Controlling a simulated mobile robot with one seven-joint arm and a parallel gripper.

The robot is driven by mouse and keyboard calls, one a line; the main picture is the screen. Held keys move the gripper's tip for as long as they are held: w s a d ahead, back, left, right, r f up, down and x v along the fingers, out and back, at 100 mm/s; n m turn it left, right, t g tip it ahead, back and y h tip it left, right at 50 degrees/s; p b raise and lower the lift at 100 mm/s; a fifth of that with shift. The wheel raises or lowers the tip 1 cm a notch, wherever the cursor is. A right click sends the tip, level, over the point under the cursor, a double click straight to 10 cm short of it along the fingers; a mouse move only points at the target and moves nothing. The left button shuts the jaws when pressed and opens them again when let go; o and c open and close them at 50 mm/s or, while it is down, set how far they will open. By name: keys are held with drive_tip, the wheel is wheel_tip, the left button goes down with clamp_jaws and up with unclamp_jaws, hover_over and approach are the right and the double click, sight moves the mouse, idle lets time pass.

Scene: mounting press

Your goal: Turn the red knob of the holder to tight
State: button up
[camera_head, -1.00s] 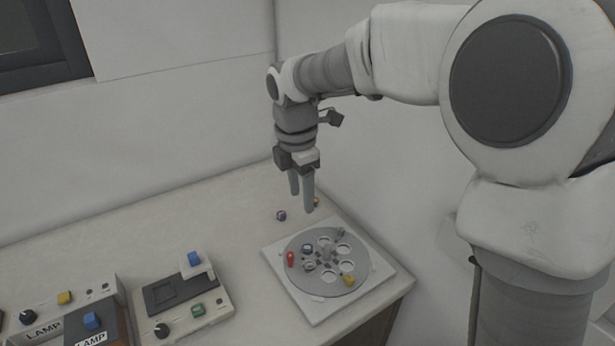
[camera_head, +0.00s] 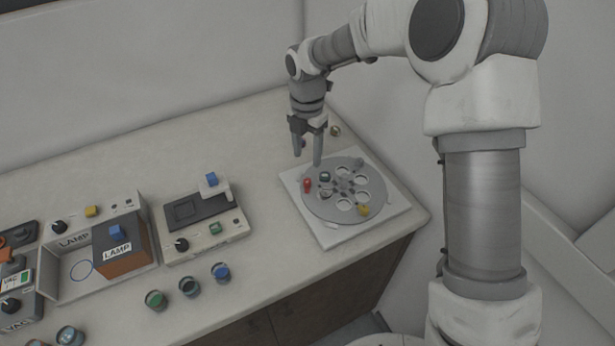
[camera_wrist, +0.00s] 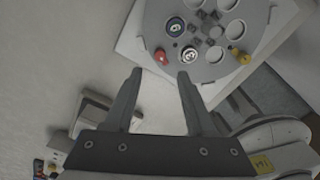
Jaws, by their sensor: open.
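The holder (camera_head: 325,210) is a round grey disc with several round holes on a white square plate, at the right end of the bench. Its red knob (camera_head: 307,185) sits at the disc's left edge; in the wrist view the red knob (camera_wrist: 161,56) lies just beyond my fingertips. A yellow knob (camera_head: 363,210) and a grey knob (camera_head: 358,162) are also on the rim. Two holes near the red knob hold small round pieces. My gripper (camera_head: 308,160) is open and empty, pointing down above the holder's back left edge, apart from the red knob. I cannot read the knob's setting.
A small press-like device (camera_head: 200,222) with a blue button stands left of the holder. Lamp boxes (camera_head: 95,245) are further left. Several small jars (camera_head: 189,287) stand near the front edge.

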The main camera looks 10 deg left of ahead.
sight(307, 180)
wheel_tip(307, 180, down, 9)
drive_tip(key=shift+r, duration=0.1)
idle(0.3)
clamp_jaws()
